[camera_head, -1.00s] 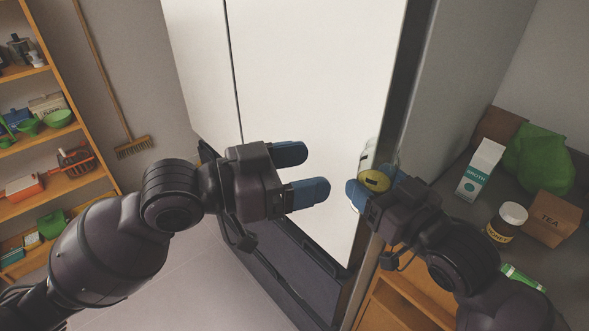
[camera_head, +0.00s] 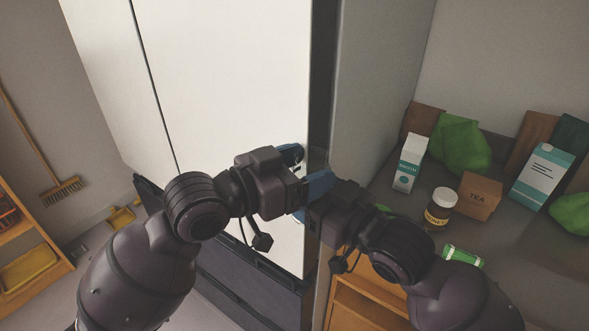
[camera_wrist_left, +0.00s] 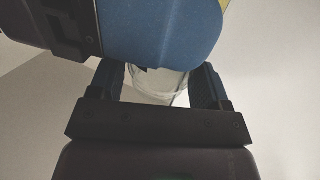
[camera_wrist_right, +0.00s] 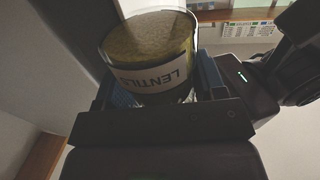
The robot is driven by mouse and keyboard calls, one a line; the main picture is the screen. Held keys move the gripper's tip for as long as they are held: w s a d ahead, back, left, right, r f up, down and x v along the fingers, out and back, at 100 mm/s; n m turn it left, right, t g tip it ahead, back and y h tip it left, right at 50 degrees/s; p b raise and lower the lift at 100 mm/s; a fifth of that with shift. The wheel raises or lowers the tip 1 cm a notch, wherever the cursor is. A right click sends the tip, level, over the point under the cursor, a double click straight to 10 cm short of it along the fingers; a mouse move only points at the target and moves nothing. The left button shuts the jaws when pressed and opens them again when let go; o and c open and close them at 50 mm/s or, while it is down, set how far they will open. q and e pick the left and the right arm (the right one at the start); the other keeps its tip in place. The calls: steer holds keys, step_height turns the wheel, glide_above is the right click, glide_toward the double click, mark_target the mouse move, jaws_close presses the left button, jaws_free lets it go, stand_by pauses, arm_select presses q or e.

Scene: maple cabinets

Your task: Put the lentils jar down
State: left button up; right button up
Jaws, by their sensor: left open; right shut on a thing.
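The lentils jar (camera_wrist_right: 152,75) is a clear glass jar with yellowish contents and a white label reading LENTILS, upside down in the right wrist view. My right gripper (camera_head: 320,186) is shut on it, with fingers on both sides. My left gripper (camera_head: 298,172) is open and close beside the right one in the head view. In the left wrist view, a pale, clear glassy part, likely the jar (camera_wrist_left: 165,85), shows between the left fingers. A blue finger of my right gripper covers much of that view. The arms hide most of the jar in the head view.
A tall white cabinet (camera_head: 225,70) stands right behind my grippers. The counter at right holds a broth carton (camera_head: 410,165), a honey jar (camera_head: 440,207), a tea box (camera_head: 480,196), a green tube (camera_head: 463,256) and a green bag (camera_head: 460,145). Some counter shows bare at front right.

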arm_select(q)
steer(key=c, duration=0.6)
steer(key=shift+c, duration=0.8)
arm_select(e)
steer(key=o, duration=1.2)
